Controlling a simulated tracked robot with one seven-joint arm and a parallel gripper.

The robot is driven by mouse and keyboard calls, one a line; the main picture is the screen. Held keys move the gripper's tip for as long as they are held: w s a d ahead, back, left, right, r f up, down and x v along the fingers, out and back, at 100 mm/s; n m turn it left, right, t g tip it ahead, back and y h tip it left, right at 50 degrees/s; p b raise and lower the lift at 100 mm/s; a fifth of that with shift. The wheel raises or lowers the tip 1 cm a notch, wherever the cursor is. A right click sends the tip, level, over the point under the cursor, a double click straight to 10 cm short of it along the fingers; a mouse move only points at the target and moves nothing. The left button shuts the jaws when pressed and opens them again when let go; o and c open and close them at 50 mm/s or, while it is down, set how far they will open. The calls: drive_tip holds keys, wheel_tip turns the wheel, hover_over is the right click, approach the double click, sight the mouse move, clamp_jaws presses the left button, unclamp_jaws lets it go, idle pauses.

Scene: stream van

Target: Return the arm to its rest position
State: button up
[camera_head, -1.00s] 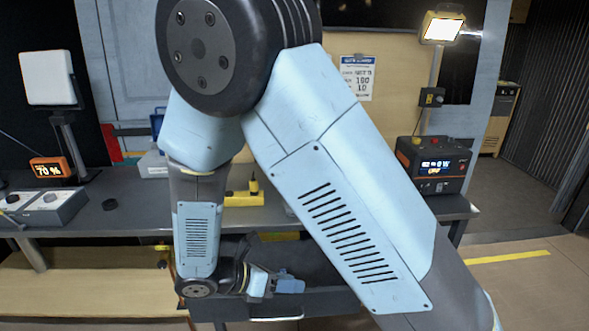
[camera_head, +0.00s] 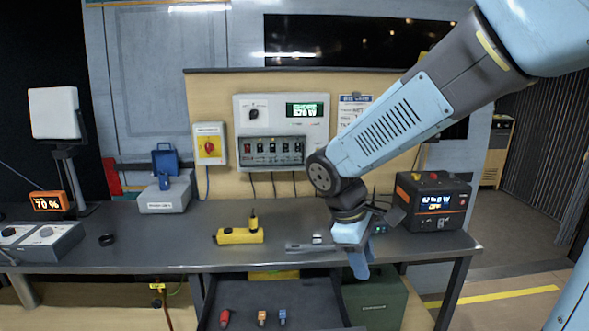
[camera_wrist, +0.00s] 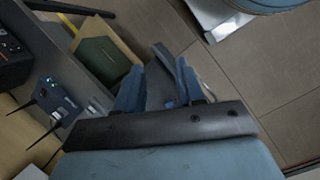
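My arm reaches in from the upper right of the head view, bends at its elbow over the bench (camera_head: 140,257) and hangs down at the bench's front edge. My gripper (camera_head: 360,272) points down there, to the right of the open drawer (camera_head: 262,290). In the wrist view the two blue fingers of my gripper (camera_wrist: 161,88) stand apart. A dark shape shows between them; I cannot tell what it is. I see no object clearly held.
Red (camera_head: 225,318), orange (camera_head: 262,317) and blue (camera_head: 282,316) small pieces lie in the drawer. A green case (camera_head: 376,303) stands below the bench. A power station (camera_head: 434,202) and a yellow device (camera_head: 240,235) stand on top. Floor at the right is clear.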

drive_tip(key=s+d+r+m+t+y, duration=0.3)
drive_tip(key=s+d+r+m+t, duration=0.2)
drive_tip(key=s+d+r+m, duration=0.2)
drive_tip(key=shift+s+d+r+m+t+y, duration=0.2)
drive_tip(key=shift+d+r+m+t+y, duration=0.2)
drive_tip(key=shift+d+r+m, duration=1.55)
drive_tip(key=shift+o, duration=0.4)
drive_tip(key=shift+s+a+r+m, duration=0.1)
drive_tip(key=shift+a+r+m, duration=0.35)
drive_tip(key=shift+a+m, duration=0.15)
